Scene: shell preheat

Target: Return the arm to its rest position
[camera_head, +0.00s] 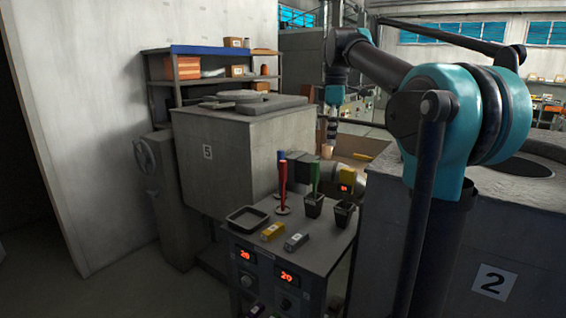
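My arm (440,110) in teal and black rises at the right and reaches across to the left at the back. Its forearm bends down at the far end, and my gripper (329,147) hangs there, pointing down. The gripper is small and far off, above and behind the control bench. A small tan patch shows at its tip; I cannot tell whether this is part of the gripper, something held, or background. Whether the fingers are open or shut does not show.
The control bench (313,255) carries a black tray (247,218), a yellow block (272,232), a grey block (296,241), a red tool (283,185) and two dark cups. Furnace 5 (212,165) stands behind left, furnace 2 (470,240) at right. Shelves (205,75) stand behind.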

